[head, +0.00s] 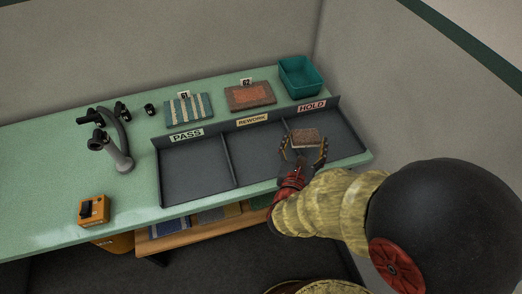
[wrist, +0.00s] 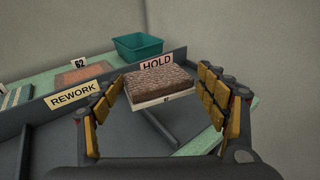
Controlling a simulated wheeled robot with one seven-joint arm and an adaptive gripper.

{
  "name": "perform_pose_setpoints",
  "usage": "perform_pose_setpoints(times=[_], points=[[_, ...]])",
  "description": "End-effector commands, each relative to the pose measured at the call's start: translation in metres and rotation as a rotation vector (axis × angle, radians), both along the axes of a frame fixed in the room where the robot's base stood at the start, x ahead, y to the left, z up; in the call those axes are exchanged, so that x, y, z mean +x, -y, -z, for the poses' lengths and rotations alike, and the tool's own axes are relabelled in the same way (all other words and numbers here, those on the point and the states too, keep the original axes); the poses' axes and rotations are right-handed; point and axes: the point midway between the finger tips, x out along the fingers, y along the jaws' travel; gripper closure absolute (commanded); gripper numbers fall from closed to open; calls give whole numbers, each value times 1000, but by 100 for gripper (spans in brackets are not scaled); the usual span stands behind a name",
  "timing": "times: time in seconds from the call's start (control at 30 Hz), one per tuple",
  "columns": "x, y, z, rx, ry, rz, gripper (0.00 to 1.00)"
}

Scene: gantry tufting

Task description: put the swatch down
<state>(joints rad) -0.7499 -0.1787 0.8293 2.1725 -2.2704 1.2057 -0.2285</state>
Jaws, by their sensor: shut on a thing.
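A brown, coarse-looking swatch (head: 306,136) is held in my gripper (head: 304,148) over the right part of the dark sorting tray (head: 193,198). In the wrist view the swatch (wrist: 161,78) lies roughly level between the two yellow-padded fingers of my gripper (wrist: 162,88), with a pale edge and small marking facing me. The tray has three compartments, signed PASS (head: 187,135), REWORK (head: 252,119) and HOLD (head: 311,106). The swatch is in front of the HOLD sign, by the HOLD compartment. Its exact height above the tray floor is hard to tell.
Behind the tray lie a striped swatch (head: 189,109) tagged 61, an orange-brown swatch (head: 250,96) tagged 62, and a teal bin (head: 300,76). A microscope-like stand (head: 118,150) and an orange box (head: 94,209) are at left. The PASS and REWORK compartments look empty.

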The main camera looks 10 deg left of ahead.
Motion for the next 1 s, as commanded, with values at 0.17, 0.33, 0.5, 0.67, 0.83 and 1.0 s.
perform_pose_setpoints(times=[0.17,0.33,0.5,0.67,0.83,1.0], points=[[-54,-47,-9,-4,-1,-93,44],[-98,-74,-15,-10,1,-160,44],[-126,-85,-18,-17,2,-201,44],[-133,-89,-17,-20,3,-211,44],[-109,-95,-4,-20,2,-207,44],[-72,-107,14,-20,2,-207,44]])
